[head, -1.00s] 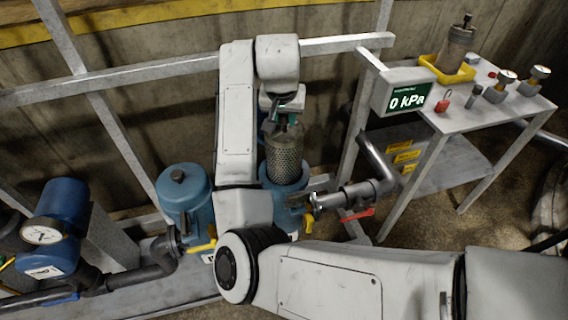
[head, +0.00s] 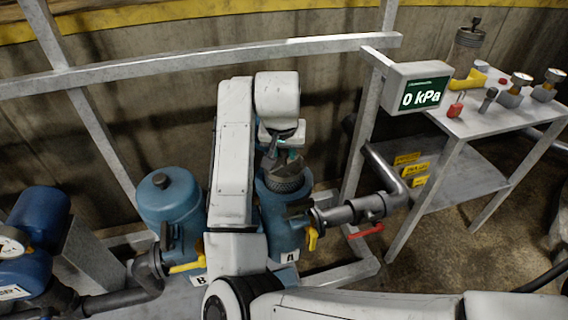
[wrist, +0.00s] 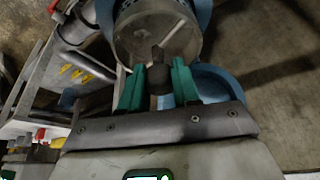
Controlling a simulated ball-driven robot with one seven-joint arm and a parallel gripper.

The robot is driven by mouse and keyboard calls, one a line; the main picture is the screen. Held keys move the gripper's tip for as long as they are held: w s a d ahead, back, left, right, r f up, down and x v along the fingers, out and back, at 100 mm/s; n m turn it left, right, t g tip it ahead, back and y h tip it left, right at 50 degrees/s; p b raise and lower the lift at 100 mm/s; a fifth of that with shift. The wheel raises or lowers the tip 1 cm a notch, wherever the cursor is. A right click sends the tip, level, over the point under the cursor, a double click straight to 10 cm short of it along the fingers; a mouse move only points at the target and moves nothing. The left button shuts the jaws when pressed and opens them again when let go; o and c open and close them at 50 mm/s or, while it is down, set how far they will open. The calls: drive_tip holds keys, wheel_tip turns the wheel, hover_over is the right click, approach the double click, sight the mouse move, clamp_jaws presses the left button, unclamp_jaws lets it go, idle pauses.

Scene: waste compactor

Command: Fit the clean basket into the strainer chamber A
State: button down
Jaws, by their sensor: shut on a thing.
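The clean basket (head: 288,184) is a grey perforated metal cylinder. In the head view only its upper part shows, with the rest down inside strainer chamber A (head: 283,232), the blue vessel labelled A. My gripper (head: 284,155) is above the chamber, shut on the basket's handle. In the wrist view the green fingertips of my gripper (wrist: 158,84) close on the dark handle knob, with the basket's round top (wrist: 150,28) beyond it and the blue chamber rim (wrist: 203,12) around it. Whether the basket touches the chamber floor is hidden.
Blue chamber B (head: 170,205) stands closed at left. A pipe with a red lever (head: 366,231) runs right of chamber A, and a yellow lever (head: 312,238) is close by. A 0 kPa display (head: 424,96) and a tool table (head: 480,120) stand at right.

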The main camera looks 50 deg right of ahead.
wheel_tip(320, 180, down, 4)
drive_tip(key=b, duration=0.3)
drive_tip(key=shift+r, duration=0.25)
drive_tip(key=c, duration=0.8)
unclamp_jaws()
drive_tip(key=p+v, duration=0.1)
drive_tip(key=v, duration=1.1)
drive_tip(key=shift+p, duration=0.4)
